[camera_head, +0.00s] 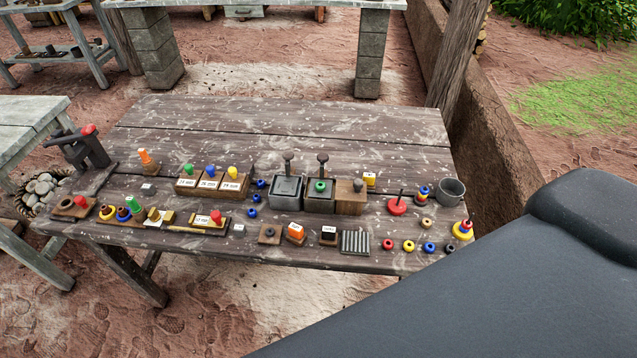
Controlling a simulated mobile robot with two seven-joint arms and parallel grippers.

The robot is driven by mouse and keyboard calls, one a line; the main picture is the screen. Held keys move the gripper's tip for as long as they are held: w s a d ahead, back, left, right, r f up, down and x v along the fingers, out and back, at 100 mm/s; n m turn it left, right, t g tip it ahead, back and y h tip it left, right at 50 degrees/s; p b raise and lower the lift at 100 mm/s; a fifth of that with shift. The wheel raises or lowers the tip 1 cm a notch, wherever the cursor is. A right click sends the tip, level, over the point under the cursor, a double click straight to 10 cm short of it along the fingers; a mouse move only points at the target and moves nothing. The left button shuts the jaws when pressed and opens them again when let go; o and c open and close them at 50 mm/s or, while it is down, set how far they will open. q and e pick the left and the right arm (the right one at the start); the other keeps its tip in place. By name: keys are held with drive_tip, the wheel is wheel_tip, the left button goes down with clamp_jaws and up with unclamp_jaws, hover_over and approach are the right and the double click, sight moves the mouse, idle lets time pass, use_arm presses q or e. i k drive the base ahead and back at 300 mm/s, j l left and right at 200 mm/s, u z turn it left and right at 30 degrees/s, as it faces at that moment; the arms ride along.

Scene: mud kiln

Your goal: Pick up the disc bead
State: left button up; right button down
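Several small ring-shaped beads lie along the front right edge of the wooden table: a dark red one (388,244), a yellow one (408,246), a blue one (429,248) and a dark one (449,248). A tan bead (426,223) lies just behind them. More blue beads (253,212) lie near the table's middle. The pieces are too small to tell which is the disc bead. Neither of my grippers shows. A large dark grey part, likely my own arm, fills the lower right.
The wooden table (280,120) is clear at the back. Grey bins (287,191) with handles, a metal cup (451,191), a red disc with a post (397,206), a ribbed block (355,242) and labelled blocks stand on it. A low mud wall (490,150) runs behind its right side.

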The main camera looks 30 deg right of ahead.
sight(320, 186)
drive_tip(key=i+j, duration=0.2)
drive_tip(key=j, duration=0.2)
drive_tip(key=i+j, duration=0.2)
drive_tip(key=j, duration=0.2)
drive_tip(key=i+j+z, duration=0.2)
drive_tip(key=j+z, duration=0.1)
drive_tip(key=z, duration=1.25)
drive_tip(key=k+l, duration=0.05)
